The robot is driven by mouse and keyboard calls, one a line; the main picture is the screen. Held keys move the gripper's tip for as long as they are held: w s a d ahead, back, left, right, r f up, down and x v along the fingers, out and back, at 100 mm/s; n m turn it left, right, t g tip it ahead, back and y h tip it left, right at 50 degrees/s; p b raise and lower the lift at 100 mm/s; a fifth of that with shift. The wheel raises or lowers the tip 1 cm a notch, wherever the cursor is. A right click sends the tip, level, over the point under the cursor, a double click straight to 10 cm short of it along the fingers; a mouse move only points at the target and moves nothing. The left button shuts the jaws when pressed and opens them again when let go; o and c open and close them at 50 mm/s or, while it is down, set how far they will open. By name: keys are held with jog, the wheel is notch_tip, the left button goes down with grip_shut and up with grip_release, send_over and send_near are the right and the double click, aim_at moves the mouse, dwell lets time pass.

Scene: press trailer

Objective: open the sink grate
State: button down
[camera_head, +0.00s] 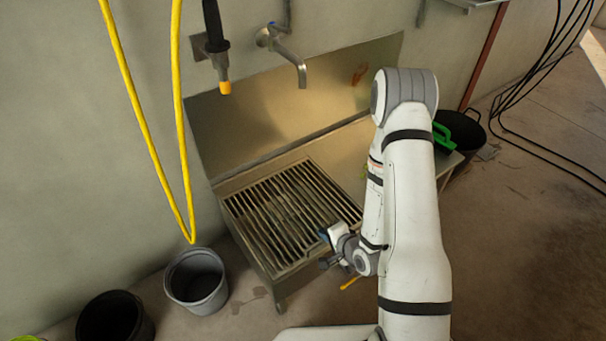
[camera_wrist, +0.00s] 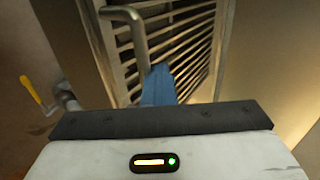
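The sink grate (camera_head: 285,212), a frame of dark metal slats, lies flat over the sink basin below the tap. In the wrist view its slats (camera_wrist: 180,42) fill the upper middle. A bent metal bar handle (camera_wrist: 133,28) stands out in front of the slats there. My gripper (camera_head: 326,237) is at the front right edge of the grate. In the wrist view its blue fingertip (camera_wrist: 158,84) overlaps the lower end of the handle. Only one blue shape shows, so I cannot tell whether the fingers are closed around the handle or just beside it.
A yellow-handled valve (camera_wrist: 36,92) is left of the gripper in the wrist view. A grey bucket (camera_head: 196,280) and a black bucket (camera_head: 115,318) stand on the floor at left.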

jog(key=shift+s+p, duration=0.1)
jog(key=shift+p, duration=0.8)
jog(key=w+a+r+p, duration=0.4)
jog(key=w+r+p, duration=0.2)
jog(key=r+p, duration=0.45)
jog(key=w+a+r+p, duration=0.3)
jog(key=w+r+p, duration=0.2)
jog(key=r+p, duration=0.5)
jog(key=w+a+r+p, duration=0.1)
jog(key=w+a+r, duration=0.2)
jog(key=w+a, duration=0.3)
jog(key=w+a+r+p, duration=0.2)
jog(key=w+a+r, duration=0.2)
jog(key=w, duration=0.8)
jog(key=shift+w+a+r, duration=0.15)
jog(key=shift+a, duration=0.95)
jog(key=c, duration=2.1)
grip_release()
jog(key=shift+c, duration=0.2)
